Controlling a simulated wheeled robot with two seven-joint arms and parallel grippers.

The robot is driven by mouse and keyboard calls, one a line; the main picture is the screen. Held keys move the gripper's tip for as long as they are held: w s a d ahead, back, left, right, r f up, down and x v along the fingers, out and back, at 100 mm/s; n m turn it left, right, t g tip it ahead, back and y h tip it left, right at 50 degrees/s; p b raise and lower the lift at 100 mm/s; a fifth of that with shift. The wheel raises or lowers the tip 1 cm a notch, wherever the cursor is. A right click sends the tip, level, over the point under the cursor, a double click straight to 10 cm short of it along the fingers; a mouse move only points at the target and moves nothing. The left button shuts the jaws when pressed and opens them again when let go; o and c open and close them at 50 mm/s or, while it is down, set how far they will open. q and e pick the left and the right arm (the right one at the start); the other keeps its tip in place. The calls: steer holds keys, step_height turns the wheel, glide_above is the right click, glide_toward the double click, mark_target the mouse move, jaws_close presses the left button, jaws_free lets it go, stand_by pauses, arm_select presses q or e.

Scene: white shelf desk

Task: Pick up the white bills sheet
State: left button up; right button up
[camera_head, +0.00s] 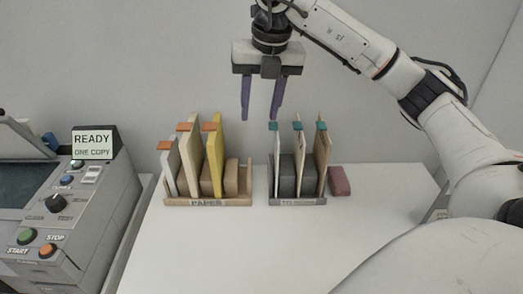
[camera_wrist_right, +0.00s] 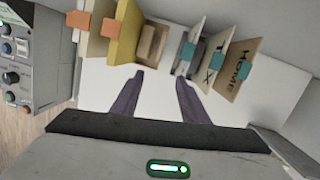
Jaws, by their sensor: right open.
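The white sheet (camera_head: 276,152) with a teal tab stands upright at the left end of the dark right-hand rack (camera_head: 297,201). It also shows in the right wrist view (camera_wrist_right: 185,66), steeply foreshortened; I cannot read its label. My right gripper (camera_head: 260,112) is open and empty, with purple fingers pointing down. In the head view its right fingertip appears just above the white sheet's tab, apart from it. My left gripper is not in view.
Beside the sheet stand a cream sheet (camera_head: 300,150) and a brown sheet (camera_wrist_right: 239,68) marked HOME. A wooden rack (camera_head: 208,201) with orange-tabbed sheets is on the left. A dark red block (camera_head: 340,181) lies right. A copier (camera_head: 75,215) stands far left. The front desk is clear.

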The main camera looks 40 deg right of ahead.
steer(key=m+h, duration=0.2)
glide_toward(273, 126)
steer(key=shift+x, duration=4.1)
steer(key=shift+d, duration=0.15)
steer(key=shift+c, duration=0.2)
jaws_close()
